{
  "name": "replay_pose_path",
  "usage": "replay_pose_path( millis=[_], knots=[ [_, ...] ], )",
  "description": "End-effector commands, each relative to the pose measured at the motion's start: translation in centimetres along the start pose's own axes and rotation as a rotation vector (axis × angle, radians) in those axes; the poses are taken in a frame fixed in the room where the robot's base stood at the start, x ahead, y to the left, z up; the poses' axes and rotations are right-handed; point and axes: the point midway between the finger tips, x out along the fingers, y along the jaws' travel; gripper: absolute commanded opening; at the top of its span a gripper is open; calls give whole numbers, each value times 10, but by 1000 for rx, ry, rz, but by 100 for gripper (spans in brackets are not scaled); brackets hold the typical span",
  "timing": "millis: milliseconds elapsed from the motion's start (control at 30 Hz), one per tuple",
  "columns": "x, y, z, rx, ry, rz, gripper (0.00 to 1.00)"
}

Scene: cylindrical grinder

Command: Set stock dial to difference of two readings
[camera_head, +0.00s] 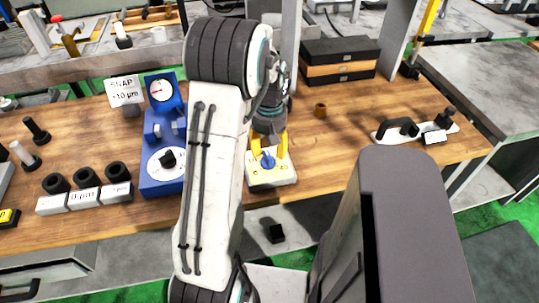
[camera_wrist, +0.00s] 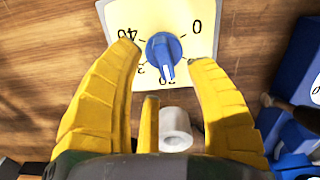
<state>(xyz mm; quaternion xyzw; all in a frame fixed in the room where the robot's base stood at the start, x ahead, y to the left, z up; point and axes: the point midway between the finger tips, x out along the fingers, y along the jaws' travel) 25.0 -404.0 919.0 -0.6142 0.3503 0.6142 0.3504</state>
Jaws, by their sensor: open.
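The stock dial is a blue knob (camera_head: 268,160) on a cream plate (camera_head: 278,180) near the table's front edge. In the wrist view the plate (camera_wrist: 201,20) shows 0, 40 and 20; another number is partly hidden by a finger. The pale mark on the knob (camera_wrist: 163,47) points down, near 20. My gripper (camera_wrist: 165,62) is open, its yellow fingers on either side of the knob with visible gaps. In the head view my gripper (camera_head: 268,145) is just above the plate. A blue gauge unit (camera_head: 150,180) has a round red-needled gauge (camera_head: 162,90); its reading is too small to tell.
A sign (camera_head: 125,92) reads "SNAP +10 µm". Black rings (camera_head: 87,177) sit on labelled blocks (camera_head: 84,199) at left. A white plate with black handle (camera_head: 397,129), a brass cup (camera_head: 320,110) and stacked boxes (camera_head: 340,62) are at right. The wood table (camera_head: 325,150) is clear right of the dial.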

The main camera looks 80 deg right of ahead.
Motion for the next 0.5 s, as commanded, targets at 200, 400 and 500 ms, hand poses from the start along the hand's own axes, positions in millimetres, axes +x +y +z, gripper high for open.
replay_pose_path(
  millis=[200,400,500],
  knots=[
    [25,0,1,1,-3,-2,50],
    [35,0,0,2,-1,-1,50],
    [36,0,0,2,-1,-1,50]
  ],
)
